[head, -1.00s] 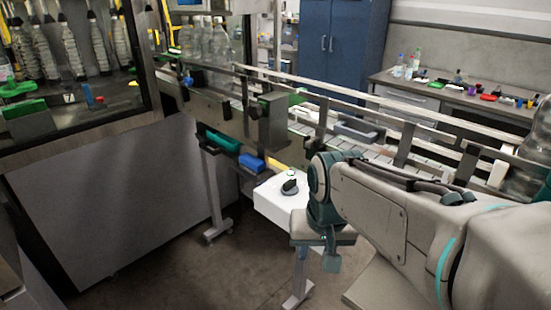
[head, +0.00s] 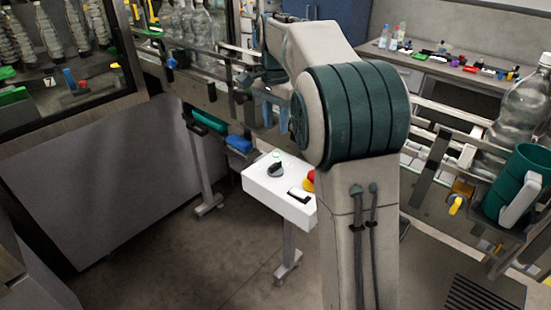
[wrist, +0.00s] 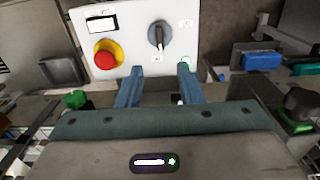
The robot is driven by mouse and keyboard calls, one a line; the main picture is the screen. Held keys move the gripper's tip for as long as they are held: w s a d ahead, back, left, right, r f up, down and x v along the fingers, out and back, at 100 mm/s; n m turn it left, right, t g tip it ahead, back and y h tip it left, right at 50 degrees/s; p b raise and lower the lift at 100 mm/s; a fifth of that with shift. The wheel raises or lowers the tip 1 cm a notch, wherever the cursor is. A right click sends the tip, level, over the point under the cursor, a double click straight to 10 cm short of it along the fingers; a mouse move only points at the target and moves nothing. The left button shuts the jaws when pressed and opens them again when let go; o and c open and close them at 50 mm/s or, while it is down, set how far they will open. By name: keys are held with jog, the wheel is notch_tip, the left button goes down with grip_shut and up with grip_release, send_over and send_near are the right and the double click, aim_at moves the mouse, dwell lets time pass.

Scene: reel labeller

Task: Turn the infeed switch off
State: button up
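The infeed switch, a black rotary knob (head: 275,169), sits on top of a white control box (head: 264,186). In the wrist view the knob (wrist: 159,36) is on the white panel face (wrist: 130,20), with a light pointer mark on it. My gripper (wrist: 160,68) is open and empty. Its two blue fingers are apart, with the knob ahead of the gap between them and clear of both. A small green lamp (wrist: 186,61) is near the right fingertip.
A red stop button on a yellow base (wrist: 105,56) and a white rocker or label (wrist: 102,24) share the panel. The conveyor runs behind the box. A blue bin (head: 239,143) hangs left of it. Floor in front is clear.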

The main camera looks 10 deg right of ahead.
aim_at(276, 163)
notch_tip(276, 163, down, 13)
jog(key=shift+r+p, duration=0.2)
jog(key=shift+p, duration=0.1)
grip_shut()
